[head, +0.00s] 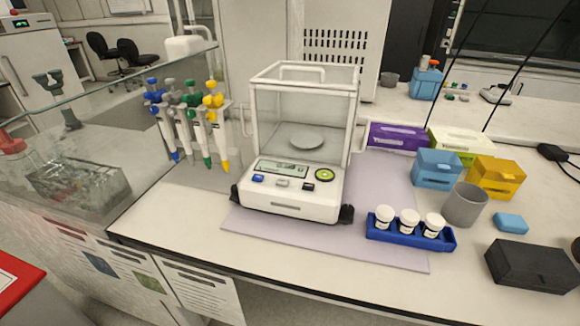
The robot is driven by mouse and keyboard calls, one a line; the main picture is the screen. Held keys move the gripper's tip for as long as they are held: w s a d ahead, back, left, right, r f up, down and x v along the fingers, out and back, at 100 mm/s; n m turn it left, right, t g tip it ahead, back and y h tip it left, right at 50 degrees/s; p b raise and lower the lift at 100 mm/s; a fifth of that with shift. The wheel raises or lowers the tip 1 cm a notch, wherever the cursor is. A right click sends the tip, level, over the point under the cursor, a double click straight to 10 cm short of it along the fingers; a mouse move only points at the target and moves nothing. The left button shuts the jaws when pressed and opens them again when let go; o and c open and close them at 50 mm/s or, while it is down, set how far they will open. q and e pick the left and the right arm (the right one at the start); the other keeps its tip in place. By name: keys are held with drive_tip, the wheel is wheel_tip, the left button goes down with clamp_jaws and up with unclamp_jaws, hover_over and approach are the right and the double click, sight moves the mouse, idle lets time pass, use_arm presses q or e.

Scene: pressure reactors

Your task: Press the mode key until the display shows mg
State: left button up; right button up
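A white analytical balance (290,203) with a clear glass draft shield (303,108) stands on a pale lilac mat on the bench. A round weighing pan (306,139) inside it looks empty. Its front panel has a small display (283,168) whose reading and unit are too small to read. Below the display are a blue key (258,179), a light grey key (283,183) and a dark key (308,187). A green round button (324,175) sits at the right. I cannot tell which is the mode key. Neither of my grippers is in view.
A blue rack (408,239) with 3 white-capped jars stands right of the balance. Farther right are a grey cup (465,204), blue and yellow boxes (497,178), and a black case (530,265). Pipettes (190,120) hang at the left. The mat (385,190) is bare in front of the balance.

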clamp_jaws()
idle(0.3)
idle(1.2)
